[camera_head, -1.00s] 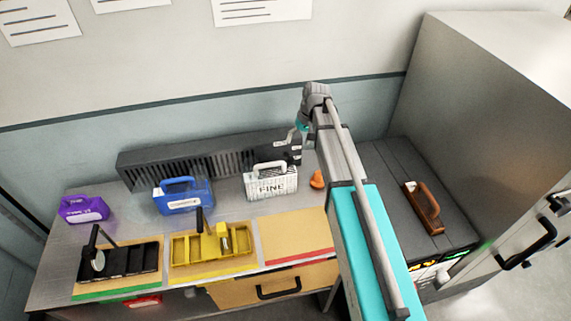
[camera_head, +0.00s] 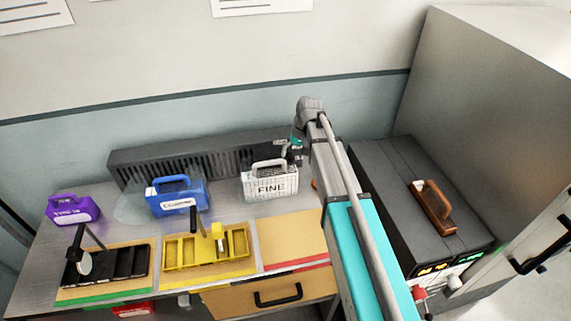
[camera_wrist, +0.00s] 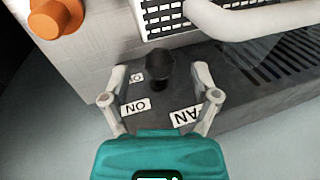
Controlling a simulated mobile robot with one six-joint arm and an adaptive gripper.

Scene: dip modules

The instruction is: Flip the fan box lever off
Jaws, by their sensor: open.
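The fan box (camera_head: 190,160) is a long dark slotted box at the back of the bench against the wall. In the wrist view its end panel (camera_wrist: 180,98) shows upside down, with white labels reading ON and FAN and one partly hidden. Its black lever (camera_wrist: 160,68) has a round knob and appears between my fingertips. My gripper (camera_wrist: 160,73) is open, one finger on either side of the knob, with no clear contact. In the head view my gripper (camera_head: 290,152) is at the box's right end, partly hidden by my arm.
A white FINE basket (camera_head: 268,183) stands just in front of the gripper; its handle is close in the wrist view. An orange knob (camera_wrist: 57,17) is nearby. A blue case (camera_head: 177,198), a purple case (camera_head: 72,210) and a yellow tray (camera_head: 190,252) are left.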

